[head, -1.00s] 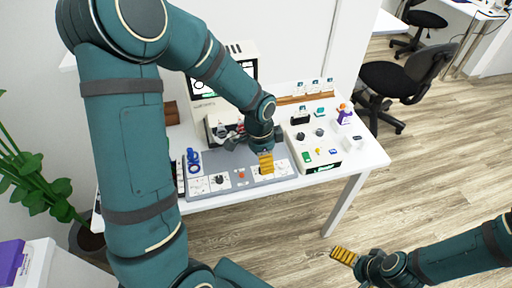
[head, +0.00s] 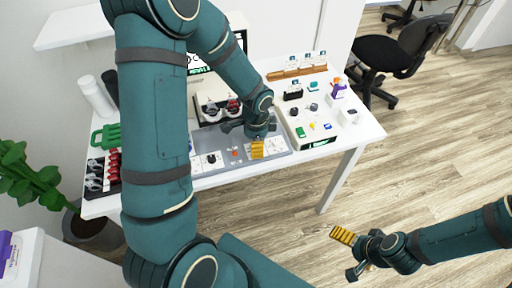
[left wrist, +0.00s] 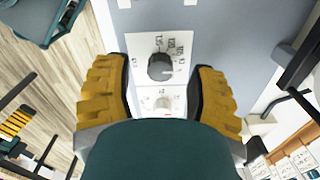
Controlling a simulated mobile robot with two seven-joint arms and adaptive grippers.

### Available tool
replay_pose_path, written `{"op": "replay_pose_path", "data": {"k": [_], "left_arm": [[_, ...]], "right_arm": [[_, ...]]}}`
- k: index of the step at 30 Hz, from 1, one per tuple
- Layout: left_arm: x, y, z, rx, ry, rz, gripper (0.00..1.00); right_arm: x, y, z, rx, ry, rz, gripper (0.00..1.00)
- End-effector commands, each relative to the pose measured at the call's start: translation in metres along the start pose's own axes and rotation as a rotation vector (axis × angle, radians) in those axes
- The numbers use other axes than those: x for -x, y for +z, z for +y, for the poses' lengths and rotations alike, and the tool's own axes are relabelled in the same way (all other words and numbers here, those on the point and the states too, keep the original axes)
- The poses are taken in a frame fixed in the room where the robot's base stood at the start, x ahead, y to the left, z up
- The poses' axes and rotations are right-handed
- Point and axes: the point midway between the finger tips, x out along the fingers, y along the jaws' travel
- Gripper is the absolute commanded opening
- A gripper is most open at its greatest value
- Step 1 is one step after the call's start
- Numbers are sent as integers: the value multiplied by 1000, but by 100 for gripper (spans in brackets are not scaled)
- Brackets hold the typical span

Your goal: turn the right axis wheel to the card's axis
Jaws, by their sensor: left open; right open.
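The right axis wheel, a dark round knob (left wrist: 161,66), sits on a white plate with a printed scale in the left wrist view. A small pale knob (left wrist: 163,103) is beside it. My left gripper (left wrist: 160,95) is open, its yellow fingers on either side of the knobs; contact cannot be told. In the head view my left gripper (head: 257,150) is over the right part of the grey panel (head: 232,168) and hides the wheel. Another dark knob (head: 212,159) is on the panel's left part. My right gripper (head: 343,236) is open and empty over the floor. I cannot tell which card is meant.
A wooden rack with small cards (head: 297,70) stands at the table's back. A white box with coloured pieces (head: 322,137) is right of the panel. A tray with red pieces (head: 114,162) is at the left. My left arm covers the middle.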

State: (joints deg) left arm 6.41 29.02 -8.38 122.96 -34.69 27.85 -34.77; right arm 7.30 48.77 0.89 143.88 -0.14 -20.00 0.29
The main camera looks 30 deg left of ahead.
Motion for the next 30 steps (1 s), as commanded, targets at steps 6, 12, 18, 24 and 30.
{"op": "replay_pose_path", "data": {"k": [6,12,18,24,30], "left_arm": [[-14,0,0,0,0,1,57],[-14,0,0,0,-1,1,57],[-14,0,0,0,-1,1,17],[-14,0,0,0,-1,1,0],[-14,0,0,24,-1,1,0]], "right_arm": [[-3,-1,1,0,0,2,100],[-3,-1,1,0,0,3,100],[-3,-1,1,0,0,3,100],[-3,-1,1,0,0,3,100],[-5,-1,2,0,0,3,100]]}}
